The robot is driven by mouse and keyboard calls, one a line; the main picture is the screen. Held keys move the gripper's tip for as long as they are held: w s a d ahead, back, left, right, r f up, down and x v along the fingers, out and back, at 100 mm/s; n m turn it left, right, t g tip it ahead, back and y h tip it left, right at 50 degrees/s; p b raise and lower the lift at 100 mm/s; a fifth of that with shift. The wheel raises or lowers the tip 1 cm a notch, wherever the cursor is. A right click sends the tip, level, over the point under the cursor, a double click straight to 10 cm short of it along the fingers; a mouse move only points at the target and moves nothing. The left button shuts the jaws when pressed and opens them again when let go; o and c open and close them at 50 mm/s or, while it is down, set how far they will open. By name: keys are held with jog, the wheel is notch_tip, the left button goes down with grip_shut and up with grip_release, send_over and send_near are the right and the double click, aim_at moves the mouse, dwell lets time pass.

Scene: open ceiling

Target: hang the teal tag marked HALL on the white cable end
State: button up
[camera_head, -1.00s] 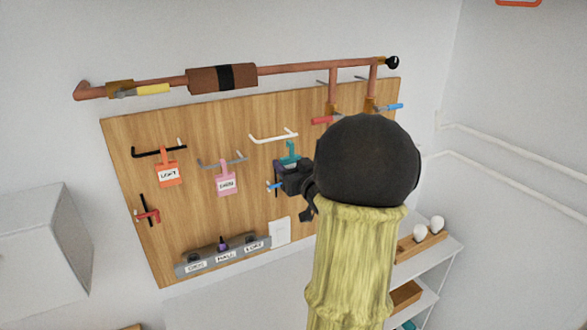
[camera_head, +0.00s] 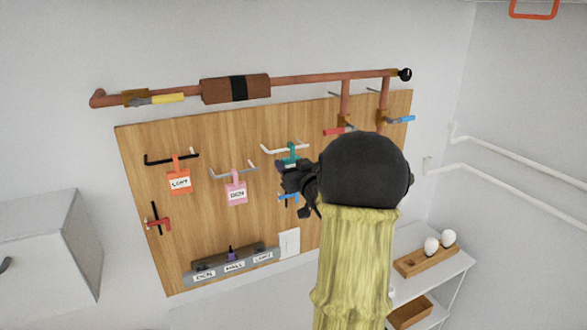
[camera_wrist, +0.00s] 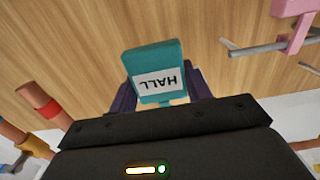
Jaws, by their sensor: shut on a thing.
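The teal tag (camera_wrist: 158,64) marked HALL is between the dark purple fingers of my gripper (camera_wrist: 158,92), shut on it; its label reads upside down in the wrist view. In the head view the top of the teal tag (camera_head: 291,152) shows just above my gripper (camera_head: 287,170), overlapping the right part of the white cable end (camera_head: 272,150), a white bar with upturned ends on the wooden board. I cannot tell whether they touch. The white bar is not distinguishable in the wrist view. My wrist hides the tag's lower part in the head view.
Left of it, a pink tag (camera_head: 236,190) hangs on a grey bar (camera_head: 228,172) and an orange tag (camera_head: 179,180) on a black bar (camera_head: 165,159). A copper pipe (camera_head: 300,79) runs above. A grey labelled holder (camera_head: 232,265) is below. Blue and red valve handles sit nearby.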

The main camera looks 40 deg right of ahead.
jog(key=shift+x, duration=1.25)
jog(key=shift+w, duration=0.1)
jog(key=shift+a+r, duration=0.1)
jog(key=shift+b, duration=0.3)
dwell(0.3)
jog(key=shift+f+b, duration=0.7)
jog(key=shift+f, duration=0.15)
dwell(0.4)
jog(key=o, duration=1)
jog(key=shift+o, duration=0.2)
